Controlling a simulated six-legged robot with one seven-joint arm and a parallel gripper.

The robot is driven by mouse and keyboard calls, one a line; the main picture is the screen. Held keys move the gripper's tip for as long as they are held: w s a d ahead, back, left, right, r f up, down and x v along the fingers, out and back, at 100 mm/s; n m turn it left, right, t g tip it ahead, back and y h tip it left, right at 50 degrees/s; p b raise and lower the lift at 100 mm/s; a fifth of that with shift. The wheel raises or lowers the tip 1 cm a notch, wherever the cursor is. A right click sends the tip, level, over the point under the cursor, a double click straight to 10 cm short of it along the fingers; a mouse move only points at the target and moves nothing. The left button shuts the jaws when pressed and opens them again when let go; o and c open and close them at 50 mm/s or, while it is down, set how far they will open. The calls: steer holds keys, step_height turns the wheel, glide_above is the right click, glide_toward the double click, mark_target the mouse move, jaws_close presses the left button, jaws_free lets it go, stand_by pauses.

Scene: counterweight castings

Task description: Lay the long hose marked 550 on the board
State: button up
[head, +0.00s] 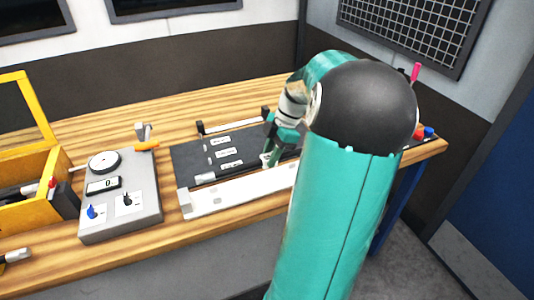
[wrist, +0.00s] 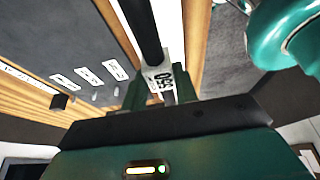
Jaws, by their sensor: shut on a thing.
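The long black hose (wrist: 143,28) has a white tag marked 550 and sits between my gripper's fingers (wrist: 160,88) in the wrist view. The gripper is shut on it. In the head view my gripper (head: 269,158) is at the front part of the dark board (head: 188,156). A grey-ended dark rod (head: 205,178) runs along the board's front edge towards the gripper and looks like the same hose. I cannot tell whether it touches the board. My arm hides the hose's right part and the board's right side. The board carries several white labels (head: 228,152).
A white strip (head: 230,194) lies along the board's front. A grey instrument box (head: 120,205) with a dial and knobs stands left of the board. A yellow crate (head: 28,212) is farther left. A rail on black posts (head: 232,124) stands behind the board. Bare wood (head: 175,112) lies behind.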

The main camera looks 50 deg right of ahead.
steer(key=shift+w, duration=0.15)
steer(key=shift+f, duration=2.8)
steer(key=shift+f, duration=0.65)
steer(key=o, duration=1)
steer(key=shift+r, duration=3.5)
